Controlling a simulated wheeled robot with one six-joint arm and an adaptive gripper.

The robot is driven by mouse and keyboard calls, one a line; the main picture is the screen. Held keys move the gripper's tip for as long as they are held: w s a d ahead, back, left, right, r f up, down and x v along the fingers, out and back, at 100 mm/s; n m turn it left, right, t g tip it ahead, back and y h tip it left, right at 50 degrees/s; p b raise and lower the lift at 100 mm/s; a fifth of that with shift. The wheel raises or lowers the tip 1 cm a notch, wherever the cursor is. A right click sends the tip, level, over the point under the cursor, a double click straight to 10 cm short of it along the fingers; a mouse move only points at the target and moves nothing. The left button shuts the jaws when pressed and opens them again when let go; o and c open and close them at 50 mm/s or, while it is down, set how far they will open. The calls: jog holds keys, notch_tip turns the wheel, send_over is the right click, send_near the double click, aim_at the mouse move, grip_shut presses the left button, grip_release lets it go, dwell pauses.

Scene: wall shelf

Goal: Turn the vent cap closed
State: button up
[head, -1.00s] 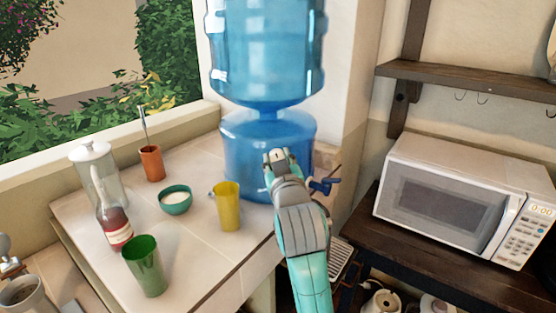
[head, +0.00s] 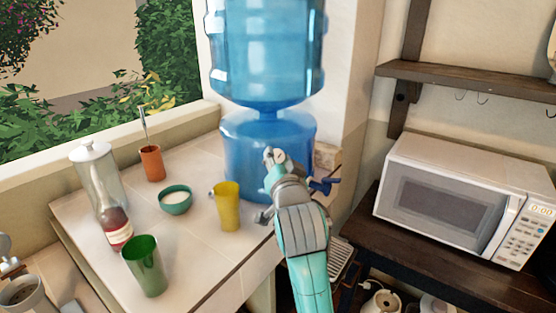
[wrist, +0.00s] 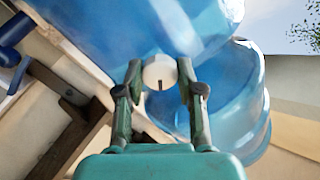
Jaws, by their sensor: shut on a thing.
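The vent cap is a small white round knob (wrist: 160,71) with a dark slot, on the side of the large blue water dispenser (head: 245,150). In the wrist view the slot points roughly straight down the picture. My gripper (wrist: 160,76) has one finger on each side of the cap and is shut on it. In the head view my gripper (head: 274,158) is in front of the dispenser's lower part, and the cap shows only small and partly covered between the fingers.
A blue tap (head: 322,186) sticks out just right of my wrist. A yellow cup (head: 227,207), teal bowl (head: 175,200), green cup (head: 145,266) and bottle (head: 115,228) stand on the tiled counter to the left. A microwave (head: 460,200) is on the right.

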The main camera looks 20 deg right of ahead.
jog(key=m, duration=0.5)
jog(key=shift+m, duration=0.4)
jog(key=m, duration=0.5)
jog(key=shift+m, duration=0.4)
jog(key=o, duration=1.2)
jog(key=shift+c, duration=0.2)
jog(key=shift+s, duration=0.15)
jog(key=s+a, duration=0.1)
jog(key=s, duration=1)
jog(key=shift+s+a, duration=0.3)
jog(key=shift+a, duration=0.1)
